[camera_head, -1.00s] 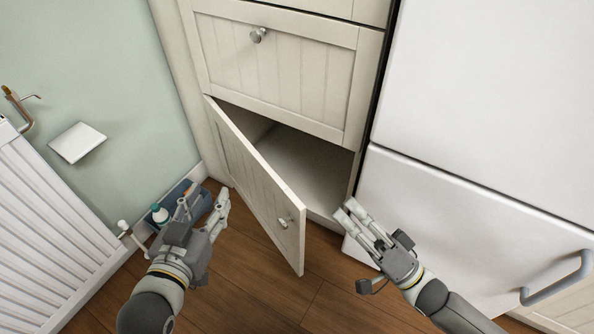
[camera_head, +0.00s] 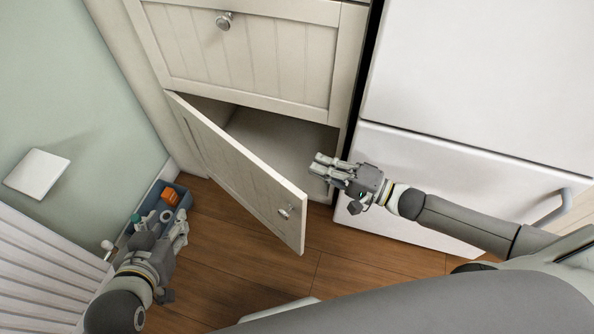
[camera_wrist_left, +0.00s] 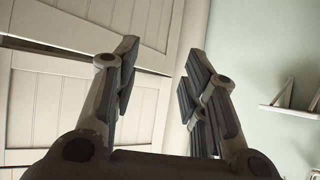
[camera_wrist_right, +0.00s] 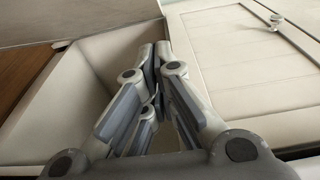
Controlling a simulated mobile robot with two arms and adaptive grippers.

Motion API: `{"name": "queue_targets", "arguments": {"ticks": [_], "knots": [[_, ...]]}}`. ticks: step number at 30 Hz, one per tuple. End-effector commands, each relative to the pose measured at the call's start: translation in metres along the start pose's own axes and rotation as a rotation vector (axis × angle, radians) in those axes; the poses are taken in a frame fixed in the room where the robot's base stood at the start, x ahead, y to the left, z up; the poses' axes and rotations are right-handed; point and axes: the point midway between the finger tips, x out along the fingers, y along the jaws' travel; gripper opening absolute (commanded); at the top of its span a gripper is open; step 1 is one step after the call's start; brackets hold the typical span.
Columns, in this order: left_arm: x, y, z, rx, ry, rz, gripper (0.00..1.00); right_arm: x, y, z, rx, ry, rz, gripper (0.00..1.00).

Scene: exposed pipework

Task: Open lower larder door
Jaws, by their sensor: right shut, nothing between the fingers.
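The lower larder door (camera_head: 235,165) is a cream panelled door that stands ajar, swung out from its left side. Its round knob (camera_head: 286,211) is near the free right edge. My right gripper (camera_head: 314,164) is shut and empty, at the cabinet opening just right of the door's free edge. In the right wrist view its fingers (camera_wrist_right: 152,80) are together in front of the cabinet interior. Whether it touches the door is hard to tell. My left gripper (camera_head: 180,228) is left of the door, low by the wall, and its fingers (camera_wrist_left: 158,85) are apart with nothing between them.
A closed upper cabinet door (camera_head: 250,58) is above the opening. A white fridge (camera_head: 470,90) stands at right. A blue toolbox (camera_head: 165,207) and a white radiator (camera_head: 45,275) are at left. Wooden floor (camera_head: 235,245) is clear in front of the door.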

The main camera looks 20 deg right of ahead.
Motion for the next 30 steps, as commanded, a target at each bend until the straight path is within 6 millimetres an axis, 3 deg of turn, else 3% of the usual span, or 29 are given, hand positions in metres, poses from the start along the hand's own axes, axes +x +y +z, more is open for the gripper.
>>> {"name": "queue_targets", "arguments": {"ticks": [6, 12, 30], "knots": [[0.004, 0.006, -0.038, 0.001, 0.196, 0.013, 0.4, 0.037, 0.0, 0.0, -0.003, 0.0, -0.004, 0.0], [0.002, 0.008, -0.056, 0.001, 0.282, 0.017, 0.4, 0.042, 0.001, 0.03, 0.002, -0.001, -0.001, 0.0], [0.001, 0.009, -0.063, 0.001, 0.315, 0.019, 0.4, 0.045, -0.001, 0.04, -0.001, 0.001, 0.0, 0.0]]}}
